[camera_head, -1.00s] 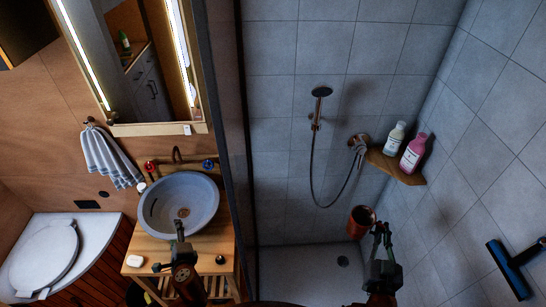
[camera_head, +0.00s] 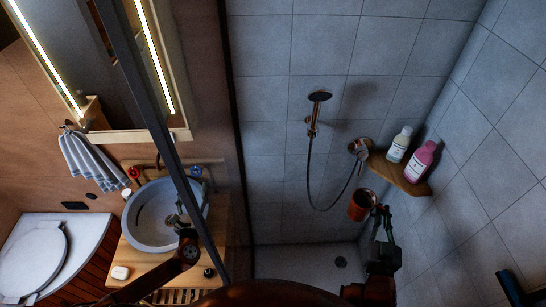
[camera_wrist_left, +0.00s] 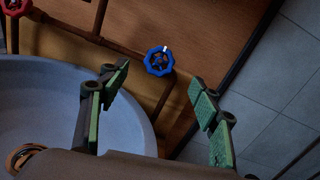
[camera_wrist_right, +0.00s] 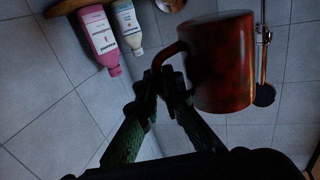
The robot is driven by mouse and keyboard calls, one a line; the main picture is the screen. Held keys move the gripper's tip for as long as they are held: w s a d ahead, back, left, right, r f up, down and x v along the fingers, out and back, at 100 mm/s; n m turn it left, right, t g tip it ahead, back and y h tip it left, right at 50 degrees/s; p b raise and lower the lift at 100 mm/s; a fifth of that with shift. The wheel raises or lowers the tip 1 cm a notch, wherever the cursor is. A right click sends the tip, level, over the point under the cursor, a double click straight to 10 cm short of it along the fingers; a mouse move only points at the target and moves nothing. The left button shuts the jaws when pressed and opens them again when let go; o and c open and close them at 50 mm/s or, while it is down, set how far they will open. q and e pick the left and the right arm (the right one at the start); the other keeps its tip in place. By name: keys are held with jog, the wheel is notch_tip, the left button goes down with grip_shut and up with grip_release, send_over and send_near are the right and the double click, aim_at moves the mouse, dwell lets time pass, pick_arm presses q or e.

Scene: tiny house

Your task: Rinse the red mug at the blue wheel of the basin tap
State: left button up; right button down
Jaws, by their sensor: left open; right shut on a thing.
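The red mug (camera_head: 361,206) is held up inside the shower area in the head view. My right gripper (camera_head: 380,222) is shut on its handle; in the right wrist view the mug (camera_wrist_right: 222,65) hangs beside the closed fingers (camera_wrist_right: 166,88). The basin (camera_head: 143,240) stands on a wooden stand, with the tap's blue wheel (camera_head: 196,170) at its back right and a red wheel (camera_head: 133,172) at its back left. My left gripper (camera_head: 180,214) is open and empty over the basin's right side. In the left wrist view the blue wheel (camera_wrist_left: 159,61) appears between the open fingers, apart from them.
A dark upright frame (camera_head: 165,130) slants across the basin in the head view, between basin and shower. A corner shelf (camera_head: 400,174) holds a white bottle (camera_head: 399,146) and a pink bottle (camera_head: 419,162) near the mug. A soap (camera_head: 120,272) lies on the stand.

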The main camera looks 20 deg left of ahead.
pick_arm(q)
jog(key=x, duration=0.9)
jog(key=shift+p, duration=0.4)
pick_arm(e)
jog(key=shift+w+r, duration=0.1)
jog(key=shift+r, duration=0.4)
pick_arm(q)
jog(key=shift+w+a, duration=0.25)
jog(key=shift+w, duration=0.35)
jog(key=shift+c, duration=0.5)
jog(key=c, duration=1.1)
